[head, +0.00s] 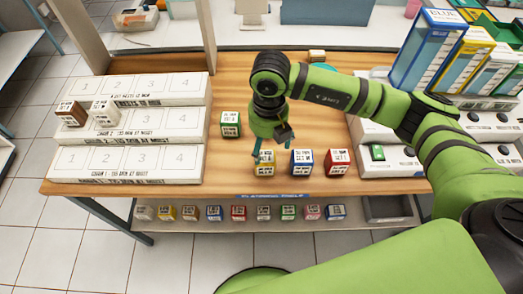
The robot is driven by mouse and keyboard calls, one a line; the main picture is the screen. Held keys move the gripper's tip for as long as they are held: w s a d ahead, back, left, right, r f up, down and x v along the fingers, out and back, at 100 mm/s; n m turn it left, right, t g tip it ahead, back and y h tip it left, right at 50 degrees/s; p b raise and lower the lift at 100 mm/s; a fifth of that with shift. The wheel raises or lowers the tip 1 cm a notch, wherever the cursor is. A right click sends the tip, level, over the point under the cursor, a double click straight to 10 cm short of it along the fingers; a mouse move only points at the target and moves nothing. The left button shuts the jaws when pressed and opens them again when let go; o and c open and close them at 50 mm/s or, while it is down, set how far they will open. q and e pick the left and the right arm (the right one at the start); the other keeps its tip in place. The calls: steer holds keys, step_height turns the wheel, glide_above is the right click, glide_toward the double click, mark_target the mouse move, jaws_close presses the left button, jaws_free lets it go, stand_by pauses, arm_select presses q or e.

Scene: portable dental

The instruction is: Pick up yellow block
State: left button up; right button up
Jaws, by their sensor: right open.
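The yellow block (264,167) stands on the wooden table near its front edge, at the left end of a short row. It has white faces with dark print. A blue block (302,162) and a red block (337,162) stand to its right, and a green block (231,124) stands behind it to the left. My right gripper (270,148) comes down from above at the yellow block, with its fingers open near the block's top. The fingers partly cover the block, and I cannot tell whether they touch it. My left gripper is not in view.
White stepped racks (130,163) with numbered places stand at the left, holding a brown block (71,113) and a white block (104,112). A lower shelf (270,226) holds a row of several small blocks. Tall coloured boxes (424,50) stand at the right. The table between is mostly clear.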

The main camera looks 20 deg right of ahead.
mark_target(265, 156)
step_height(265, 156, down, 2)
steer(key=shift+s+a+f+p, duration=0.1)
steer(key=shift+s+f+p, duration=0.1)
steer(key=shift+p, duration=0.6)
step_height(265, 156, down, 4)
steer(key=shift+w+a+r+p, duration=0.15)
steer(key=shift+r+p, duration=0.05)
steer(key=shift+p, duration=0.35)
steer(key=shift+f, duration=0.25)
steer(key=c, duration=1.6)
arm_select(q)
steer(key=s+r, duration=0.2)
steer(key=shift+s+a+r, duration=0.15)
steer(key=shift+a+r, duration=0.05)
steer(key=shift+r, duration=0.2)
arm_select(e)
steer(key=shift+c, duration=0.2)
